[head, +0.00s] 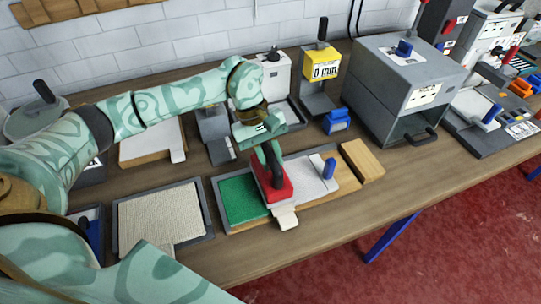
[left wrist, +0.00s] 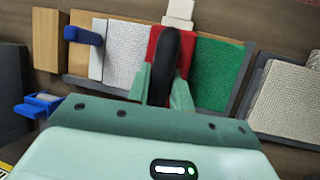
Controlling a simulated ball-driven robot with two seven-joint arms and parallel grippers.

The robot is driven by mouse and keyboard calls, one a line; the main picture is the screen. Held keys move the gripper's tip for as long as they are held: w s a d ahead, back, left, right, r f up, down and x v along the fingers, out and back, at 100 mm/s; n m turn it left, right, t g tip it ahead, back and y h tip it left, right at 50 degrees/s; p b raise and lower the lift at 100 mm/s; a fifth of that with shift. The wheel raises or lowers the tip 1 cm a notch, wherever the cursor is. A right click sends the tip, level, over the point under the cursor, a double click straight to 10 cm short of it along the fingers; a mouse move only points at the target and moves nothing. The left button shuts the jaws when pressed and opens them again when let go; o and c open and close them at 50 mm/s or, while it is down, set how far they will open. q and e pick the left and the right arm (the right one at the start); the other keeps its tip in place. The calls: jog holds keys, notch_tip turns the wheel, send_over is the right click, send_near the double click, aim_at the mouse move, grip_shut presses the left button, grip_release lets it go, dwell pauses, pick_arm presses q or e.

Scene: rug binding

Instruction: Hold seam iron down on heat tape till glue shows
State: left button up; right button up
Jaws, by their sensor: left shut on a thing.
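The seam iron is a red block (head: 274,188) with a black upright handle. It sits across the meeting line of a green rug piece (head: 238,200) and a white rug piece (head: 305,178). My left gripper (head: 268,155) comes from above and is shut on the handle. The left wrist view shows the gripper's fingers (left wrist: 163,88) on both sides of the black handle (left wrist: 167,50). A pale tab (head: 285,217), perhaps the heat tape's end, sticks out at the near side of the iron. The iron hides the seam under it. No glue can be made out.
A blue-handled piece (head: 329,168) stands on the white rug's right side. A beige rug sample (head: 160,217) lies in a tray to the left. A wooden block (head: 362,160) lies to the right. A grey oven-like box (head: 408,85) and a yellow "0 mm" display (head: 322,70) stand behind.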

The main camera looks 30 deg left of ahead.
dwell(0.3)
pick_arm(q)
jog(key=shift+w+a+r+p, duration=0.1)
jog(key=shift+r+p, duration=0.55)
jog(key=shift+r, duration=0.25)
jog(key=shift+r+p, duration=1.55)
jog(key=shift+r, duration=1.15)
jog(key=shift+f, duration=0.1)
